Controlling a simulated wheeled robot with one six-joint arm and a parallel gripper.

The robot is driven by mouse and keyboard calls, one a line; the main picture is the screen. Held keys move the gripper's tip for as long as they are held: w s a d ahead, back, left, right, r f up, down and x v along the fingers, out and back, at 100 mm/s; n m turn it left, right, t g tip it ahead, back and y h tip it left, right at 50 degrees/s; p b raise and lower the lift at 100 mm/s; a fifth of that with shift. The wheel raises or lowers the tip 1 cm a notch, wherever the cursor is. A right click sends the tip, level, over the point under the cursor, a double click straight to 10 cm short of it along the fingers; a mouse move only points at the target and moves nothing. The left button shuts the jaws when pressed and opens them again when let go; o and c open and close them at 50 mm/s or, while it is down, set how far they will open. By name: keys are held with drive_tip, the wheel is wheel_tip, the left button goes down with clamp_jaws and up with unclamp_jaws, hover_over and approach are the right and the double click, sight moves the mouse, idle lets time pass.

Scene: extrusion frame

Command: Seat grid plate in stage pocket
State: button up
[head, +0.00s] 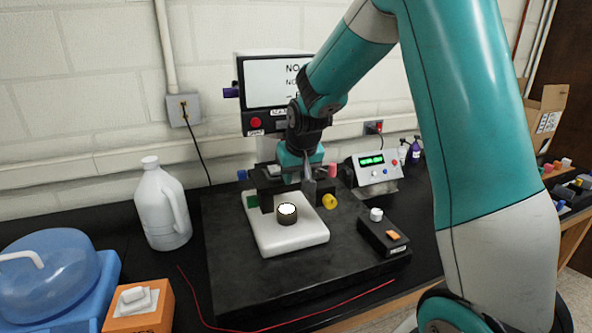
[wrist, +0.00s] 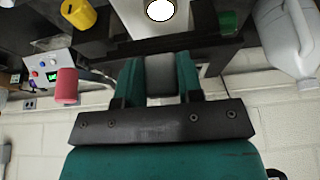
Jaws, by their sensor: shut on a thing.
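My gripper (head: 304,166) is over the dark stage (head: 266,191) of the white-based instrument, pointing down. In the wrist view, its two teal fingers (wrist: 160,76) are shut on a grey piece (wrist: 161,74), which I take to be the grid plate. A narrow grey part of it (head: 308,172) shows below the gripper in the head view. The fingers hide most of the plate. The stage shows as a dark bar (wrist: 185,44) just beyond the fingertips. I cannot make out the pocket, or whether the plate touches the stage.
A lit round lamp (head: 287,212) stands on the white base (head: 290,239). A yellow knob (head: 329,201) and a pink knob (head: 332,170) stick out at the right. A control box (head: 377,168) is behind right, a white jug (head: 162,207) left.

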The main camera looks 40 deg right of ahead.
drive_tip(key=o, duration=0.9)
drive_tip(key=shift+f, duration=0.15)
drive_tip(key=b+v, duration=0.3)
drive_tip(key=v, duration=0.9)
drive_tip(key=s+a+f+n+g+y, duration=0.2)
drive_tip(key=s+a+n, duration=0.3)
drive_tip(key=s+a, duration=0.6)
drive_tip(key=s+a+f+n+g+y, duration=0.2)
drive_tip(key=s+a+f+n+y, duration=0.1)
drive_tip(key=s+a, duration=0.9)
drive_tip(key=shift+s+f+n, duration=0.4)
drive_tip(key=shift+f+n, duration=0.1)
drive_tip(key=shift+n, duration=0.7)
drive_tip(key=shift+f, duration=0.1)
